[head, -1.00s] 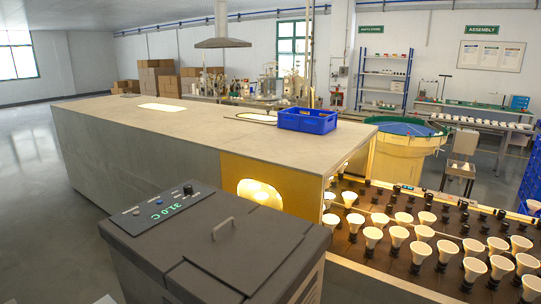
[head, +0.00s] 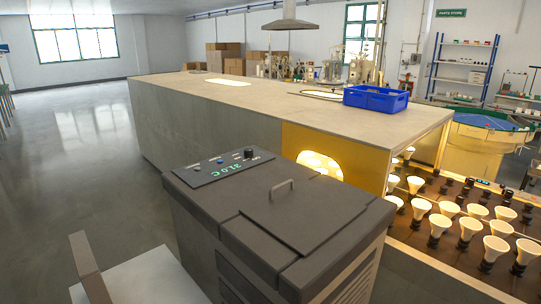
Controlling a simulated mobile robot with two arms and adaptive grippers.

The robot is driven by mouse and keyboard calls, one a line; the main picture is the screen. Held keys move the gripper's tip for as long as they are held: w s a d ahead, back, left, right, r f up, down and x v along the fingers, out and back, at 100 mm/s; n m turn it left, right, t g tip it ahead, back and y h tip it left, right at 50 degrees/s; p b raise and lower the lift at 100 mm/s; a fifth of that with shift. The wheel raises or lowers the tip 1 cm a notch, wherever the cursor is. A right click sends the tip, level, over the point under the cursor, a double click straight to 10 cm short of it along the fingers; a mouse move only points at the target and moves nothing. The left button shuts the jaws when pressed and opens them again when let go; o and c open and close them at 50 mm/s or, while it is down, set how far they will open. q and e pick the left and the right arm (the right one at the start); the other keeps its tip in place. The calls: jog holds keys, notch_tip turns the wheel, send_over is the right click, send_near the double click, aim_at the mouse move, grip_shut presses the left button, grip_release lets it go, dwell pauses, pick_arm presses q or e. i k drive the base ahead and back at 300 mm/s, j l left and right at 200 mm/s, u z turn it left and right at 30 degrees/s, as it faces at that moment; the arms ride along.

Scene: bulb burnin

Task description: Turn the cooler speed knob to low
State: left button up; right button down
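The cooler (head: 345,214) is a dark grey box in the lower middle of the head view, with a lid handle (head: 281,188) on top. Its control panel (head: 205,172) lies at the top left edge and shows a green readout (head: 230,168). A black knob (head: 248,153) stands at the panel's right end. Smaller controls sit along the panel; their markings are too small to read. Neither of my grippers is in view.
A long grey-topped oven-like bench (head: 240,95) stands behind the cooler, with a blue crate (head: 376,98) on it. Bulbs (head: 469,228) stand in rows on a dark conveyor at right. Open floor (head: 80,180) lies at left. A pale surface with a grey upright (head: 88,268) is at lower left.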

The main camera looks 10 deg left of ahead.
aim_at(248, 151)
jog(key=j+u, duration=0.65)
jog(key=u, duration=0.15)
jog(key=i+j+u, duration=0.1)
jog(key=j+u, duration=0.3)
jog(key=i+j+u, duration=0.45)
jog(key=j, duration=0.2)
jog(key=i+j+u, duration=0.5)
jog(key=i, duration=0.2)
jog(key=i+z, duration=0.2)
jog(key=i, duration=0.5)
jog(key=i+j+z, duration=0.25)
jog(key=i, duration=0.5)
jog(key=i+z, duration=0.8)
jog(key=i+j+z, duration=0.15)
jog(key=z, duration=0.25)
jog(key=i+z, duration=0.2)
jog(key=z, duration=0.25)
jog(key=i+z, duration=0.15)
jog(key=z, duration=0.3)
jog(key=i+j+z, duration=0.15)
jog(key=z, duration=0.3)
jog(key=i+j+z, duration=0.15)
jog(key=z, duration=0.3)
jog(key=i+j+z, duration=0.1)
jog(key=j+z, duration=0.2)
jog(key=z, duration=0.15)
jog(key=j+z, duration=0.25)
jog(key=z, duration=0.2)
jog(key=i+j, duration=0.05)
